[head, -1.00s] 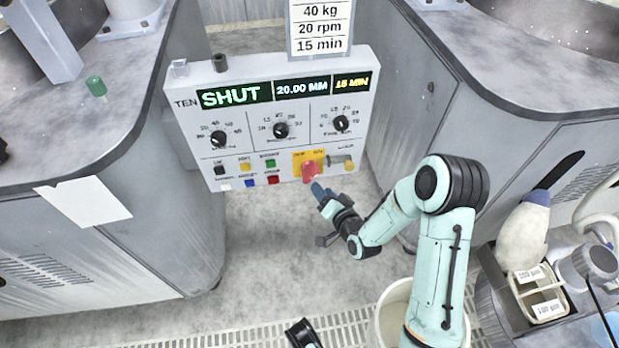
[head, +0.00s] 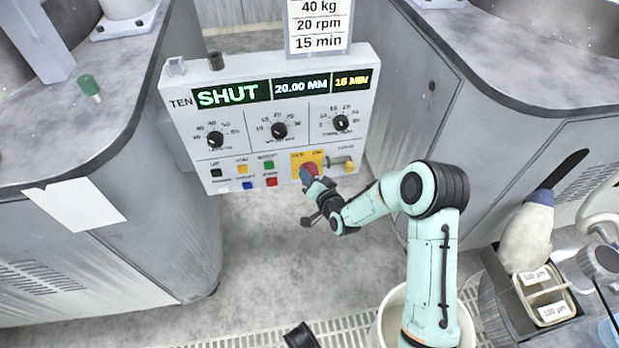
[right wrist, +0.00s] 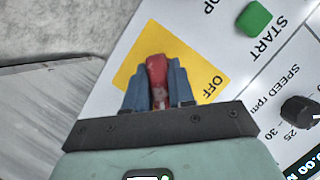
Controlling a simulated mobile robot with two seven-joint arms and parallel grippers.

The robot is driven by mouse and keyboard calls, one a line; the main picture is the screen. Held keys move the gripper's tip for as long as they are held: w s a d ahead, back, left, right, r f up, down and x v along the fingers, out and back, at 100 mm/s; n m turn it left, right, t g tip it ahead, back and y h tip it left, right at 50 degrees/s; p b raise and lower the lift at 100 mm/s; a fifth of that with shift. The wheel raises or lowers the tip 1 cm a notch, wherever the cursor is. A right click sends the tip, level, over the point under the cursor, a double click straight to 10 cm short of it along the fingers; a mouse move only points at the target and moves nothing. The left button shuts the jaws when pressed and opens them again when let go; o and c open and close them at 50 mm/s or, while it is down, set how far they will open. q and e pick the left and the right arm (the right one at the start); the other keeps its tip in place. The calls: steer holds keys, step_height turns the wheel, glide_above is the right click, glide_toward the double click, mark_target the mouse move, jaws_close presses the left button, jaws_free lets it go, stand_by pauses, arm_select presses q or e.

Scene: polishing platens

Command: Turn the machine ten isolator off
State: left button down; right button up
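The machine ten panel (head: 185,135) is a white box marked TEN, with a green SHUT display. Its isolator is a red handle (head: 308,172) on a yellow plate (head: 298,158) at the panel's lower right. In the right wrist view the red handle (right wrist: 157,75) stands between the blue fingertips, with the yellow plate (right wrist: 205,65) and the word OFF beside it. My right gripper (right wrist: 157,88) has a finger against each side of the handle, with no clear gap. It partly covers the handle in the head view (head: 316,184). My left gripper is not in view.
Left of the isolator are several small coloured buttons, including a green START button (right wrist: 255,18). Grey machine bodies (head: 95,240) flank the panel. A pale bucket (head: 385,325) stands below my right arm.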

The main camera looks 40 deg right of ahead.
jaws_close()
steer(key=n+g+h, duration=0.1)
steer(key=n, duration=0.2)
steer(key=shift+a, duration=0.1)
steer(key=shift+n+g+h, duration=0.3)
steer(key=shift+n+g, duration=0.1)
steer(key=shift+n, duration=0.2)
steer(key=shift+n+h, duration=0.5)
steer(key=shift+n, duration=0.1)
steer(key=shift+n+g+h+p, duration=0.5)
steer(key=shift+n+h+p, duration=0.1)
steer(key=shift+n, duration=0.3)
steer(key=n+h+p, duration=0.1)
steer(key=n+p, duration=0.1)
steer(key=n, duration=0.1)
steer(key=shift+g+h, duration=0.4)
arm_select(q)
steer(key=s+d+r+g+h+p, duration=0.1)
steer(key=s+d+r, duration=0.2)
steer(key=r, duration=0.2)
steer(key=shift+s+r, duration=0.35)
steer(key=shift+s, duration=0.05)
arm_select(e)
steer(key=shift+s+d+n+h, duration=0.1)
steer(key=shift+d+n+h, duration=0.15)
steer(key=shift+n+h, duration=0.65)
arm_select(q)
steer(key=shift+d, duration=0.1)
arm_select(e)
steer(key=shift+n, duration=0.3)
